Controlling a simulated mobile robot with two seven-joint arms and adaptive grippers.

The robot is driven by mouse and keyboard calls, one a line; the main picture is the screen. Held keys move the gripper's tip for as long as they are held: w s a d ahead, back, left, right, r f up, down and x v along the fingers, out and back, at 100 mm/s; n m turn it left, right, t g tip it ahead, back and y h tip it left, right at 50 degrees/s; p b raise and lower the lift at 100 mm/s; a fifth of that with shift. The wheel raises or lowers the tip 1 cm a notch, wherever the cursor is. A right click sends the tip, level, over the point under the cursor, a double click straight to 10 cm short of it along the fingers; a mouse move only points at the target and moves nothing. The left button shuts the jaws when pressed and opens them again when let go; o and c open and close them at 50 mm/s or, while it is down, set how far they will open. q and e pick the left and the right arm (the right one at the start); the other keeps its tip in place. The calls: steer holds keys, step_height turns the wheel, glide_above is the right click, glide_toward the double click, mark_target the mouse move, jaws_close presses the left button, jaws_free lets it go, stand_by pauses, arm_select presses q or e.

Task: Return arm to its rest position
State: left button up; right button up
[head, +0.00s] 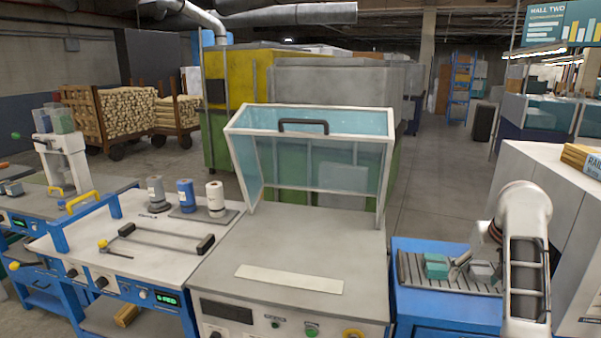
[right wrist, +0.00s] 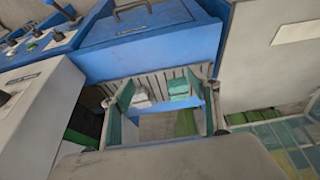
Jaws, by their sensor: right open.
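My right arm (head: 524,215) comes in at the right edge of the head view, bent over a blue cabinet. My right gripper (head: 462,263) is low near the slotted grey tray on that cabinet, partly hidden by the arm. In the right wrist view, its two fingers (right wrist: 168,110) stand apart with a gap between them. A teal block (head: 437,266) and a pale grey block (head: 481,271) lie in the tray. They also show beyond the fingers in the right wrist view, teal (right wrist: 181,91) and pale (right wrist: 141,99). My left gripper is not in view.
The blue cabinet (head: 425,305) stands right of a grey machine table (head: 300,250) with a raised clear guard (head: 315,150). A white cabinet (head: 520,170) with a yellow box (head: 580,158) stands close to my arm. Open floor (head: 425,180) lies behind.

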steer(key=s+a+f+t, duration=0.1)
steer(key=s+a+f, duration=0.2)
steer(key=f, duration=0.7)
steer(key=s+a+f+n+y, duration=0.1)
steer(key=s+a+f, duration=0.25)
steer(key=f, duration=0.55)
steer(key=s+a+f+t, duration=0.1)
steer(key=s+a+f, duration=0.2)
steer(key=f, duration=0.7)
steer(key=s+a+f+n+t, duration=0.1)
steer(key=s+a+f+n, duration=0.1)
steer(key=s, duration=0.4)
steer(key=s+a+f+n+t+y, duration=0.1)
steer(key=s+a+f, duration=0.1)
steer(key=s+a, duration=0.2)
steer(key=s+a+f+n+t+y, duration=0.1)
steer(key=s+a, duration=0.3)
steer(key=s, duration=0.6)
steer(key=shift+f+n+t, duration=0.55)
steer(key=shift+n+t, duration=0.05)
steer(key=shift+n, duration=0.2)
